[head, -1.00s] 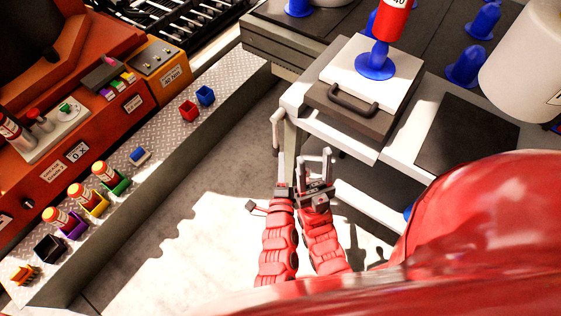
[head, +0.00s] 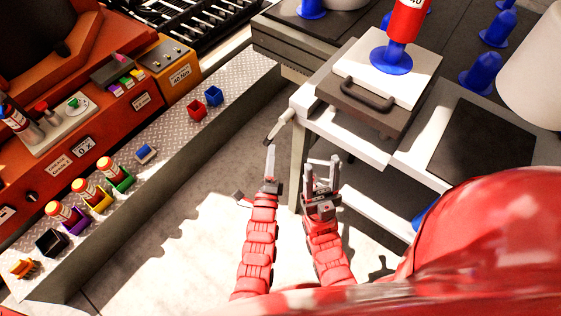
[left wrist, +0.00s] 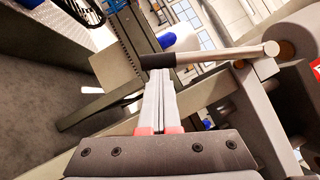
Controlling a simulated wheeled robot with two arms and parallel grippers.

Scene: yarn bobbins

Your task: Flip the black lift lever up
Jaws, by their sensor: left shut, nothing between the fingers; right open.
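The lift lever (head: 280,126) sticks out from the near left corner of the cart in the head view, slanting down and to the left. In the left wrist view its pale rod (left wrist: 215,54) runs from a joint at the right to a black grip (left wrist: 157,61). My left gripper (head: 270,148) is shut and empty. Its fingertips (left wrist: 158,73) are right at the black grip; I cannot tell for sure if they touch. My right gripper (head: 321,163) is open and empty, below the cart's front edge.
The cart (head: 345,140) carries a dark box with a handle (head: 368,97) and a red bobbin on a blue base (head: 391,60). A metal ledge (head: 175,140) with small coloured holders runs along the left. Floor lies clear between ledge and cart.

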